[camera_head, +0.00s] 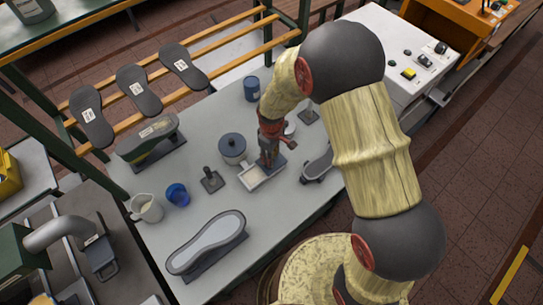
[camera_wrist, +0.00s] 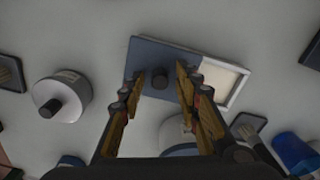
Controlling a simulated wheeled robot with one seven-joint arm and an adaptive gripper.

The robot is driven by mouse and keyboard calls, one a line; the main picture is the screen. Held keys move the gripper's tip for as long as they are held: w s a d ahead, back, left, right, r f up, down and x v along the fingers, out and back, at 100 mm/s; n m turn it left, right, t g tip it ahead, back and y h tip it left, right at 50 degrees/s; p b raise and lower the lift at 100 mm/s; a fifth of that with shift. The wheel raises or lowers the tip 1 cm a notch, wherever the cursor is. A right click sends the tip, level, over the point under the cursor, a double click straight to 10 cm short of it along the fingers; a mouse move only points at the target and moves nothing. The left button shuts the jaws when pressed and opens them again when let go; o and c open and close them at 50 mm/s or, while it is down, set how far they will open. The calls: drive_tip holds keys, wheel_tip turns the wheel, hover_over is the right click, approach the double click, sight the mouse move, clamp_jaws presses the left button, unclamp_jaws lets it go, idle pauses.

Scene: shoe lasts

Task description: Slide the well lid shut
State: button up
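The well (camera_head: 250,184) is a shallow pale-rimmed rectangular box on the grey table. In the wrist view its cream inside (camera_wrist: 222,80) shows uncovered at the right. The lid (camera_wrist: 148,56) is a flat blue-grey plate with a dark round knob (camera_wrist: 160,78), and it covers the left part of the well. My gripper (camera_wrist: 158,80) is open, with one finger on each side of the knob and a visible gap to both. In the head view my gripper (camera_head: 268,162) points down over the lid and hides most of it.
A grey lidded pot (camera_head: 232,147) stands close behind the well. Another dark piece (camera_head: 317,166) stands to the right.

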drive_tip(key=shift+c, duration=1.2)
clamp_jaws()
